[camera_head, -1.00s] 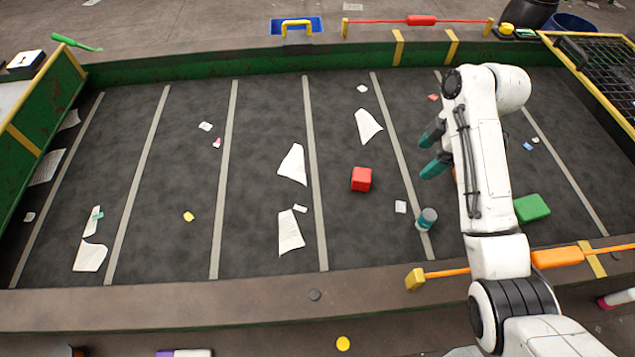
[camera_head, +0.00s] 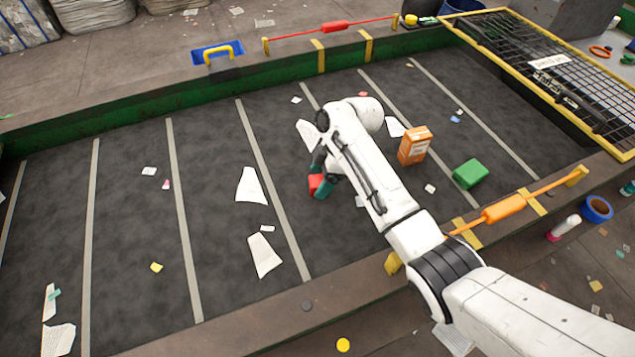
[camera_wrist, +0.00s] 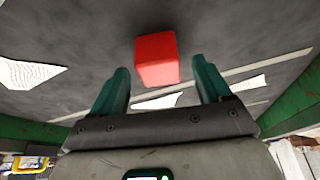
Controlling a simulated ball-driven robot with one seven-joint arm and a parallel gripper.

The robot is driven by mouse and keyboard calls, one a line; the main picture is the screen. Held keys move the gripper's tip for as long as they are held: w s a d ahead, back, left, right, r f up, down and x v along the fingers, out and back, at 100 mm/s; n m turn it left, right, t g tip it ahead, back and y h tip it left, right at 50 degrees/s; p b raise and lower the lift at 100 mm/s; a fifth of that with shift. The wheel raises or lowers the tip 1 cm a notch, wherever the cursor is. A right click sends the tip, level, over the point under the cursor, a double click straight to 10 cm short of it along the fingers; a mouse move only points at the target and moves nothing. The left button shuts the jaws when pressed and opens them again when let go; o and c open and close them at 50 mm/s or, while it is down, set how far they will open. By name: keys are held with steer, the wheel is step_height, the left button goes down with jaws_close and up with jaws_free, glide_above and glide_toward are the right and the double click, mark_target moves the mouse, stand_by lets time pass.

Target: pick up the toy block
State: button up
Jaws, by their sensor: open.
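The toy block, a red cube (camera_head: 316,183), is on the dark belt in the head view, partly hidden by my gripper's teal fingers. My gripper (camera_head: 326,177) is open and close to it. In the wrist view the red block (camera_wrist: 156,58) shows whole, lying between the lines of the two fingers and just beyond their tips. My gripper's fingers (camera_wrist: 161,72) are spread apart with nothing held between them. I cannot tell whether a finger touches the block.
An orange box (camera_head: 414,146) and a green block (camera_head: 470,173) stand right of my arm. Paper scraps (camera_head: 250,186) lie on the belt (camera_head: 130,240). An orange bar (camera_head: 510,208) runs along the near edge; a black grate (camera_head: 550,75) is at the far right.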

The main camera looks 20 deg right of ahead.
steer(key=shift+x, duration=1)
steer(key=c, duration=1)
